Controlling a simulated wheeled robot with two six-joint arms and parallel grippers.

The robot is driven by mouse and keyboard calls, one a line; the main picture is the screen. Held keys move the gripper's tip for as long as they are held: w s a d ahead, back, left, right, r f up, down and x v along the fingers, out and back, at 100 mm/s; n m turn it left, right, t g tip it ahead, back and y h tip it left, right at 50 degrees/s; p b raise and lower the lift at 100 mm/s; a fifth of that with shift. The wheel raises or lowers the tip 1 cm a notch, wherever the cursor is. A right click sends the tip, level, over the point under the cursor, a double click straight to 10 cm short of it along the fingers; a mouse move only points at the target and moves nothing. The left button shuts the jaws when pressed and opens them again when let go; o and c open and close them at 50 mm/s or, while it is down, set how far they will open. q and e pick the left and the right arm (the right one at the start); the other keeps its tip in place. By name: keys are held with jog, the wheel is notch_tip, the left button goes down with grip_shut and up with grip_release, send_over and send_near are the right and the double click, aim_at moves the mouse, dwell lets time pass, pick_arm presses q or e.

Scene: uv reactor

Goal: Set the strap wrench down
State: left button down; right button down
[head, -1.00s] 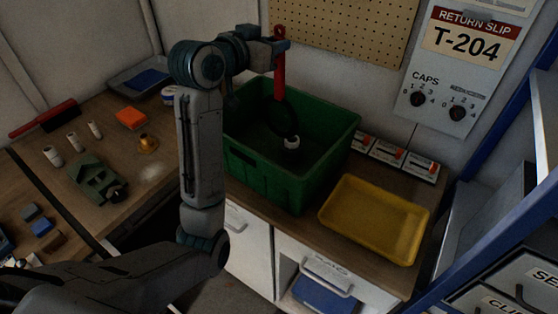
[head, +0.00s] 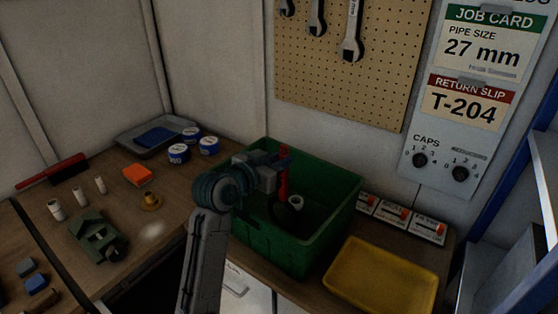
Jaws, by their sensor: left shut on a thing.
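The strap wrench (head: 283,184) has a red handle, held roughly upright inside the green crate (head: 276,237). Its dark strap is hard to make out against the crate's dark inside. My left gripper (head: 279,172) is shut on the red handle and hides part of it. The gripper is at about the height of the crate's rim, over the crate's left side. I cannot tell whether the wrench touches the crate floor. My right gripper is not in view.
A small white cylindrical piece (head: 296,202) is in the crate, close to the wrench. A yellow tray (head: 349,270) stands to the right. Small boxes (head: 397,218) line the wall behind it. Blue-and-white tins (head: 179,153) and a green vise (head: 97,238) are on the left bench.

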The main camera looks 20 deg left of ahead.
pick_arm(q)
jog(key=shift+s+f, duration=0.15)
jog(key=shift+f, duration=0.1)
jog(key=shift+f, duration=0.15)
jog(key=c, duration=1.3)
grip_release()
jog(key=b+v, duration=0.3)
jog(key=v, duration=0.9)
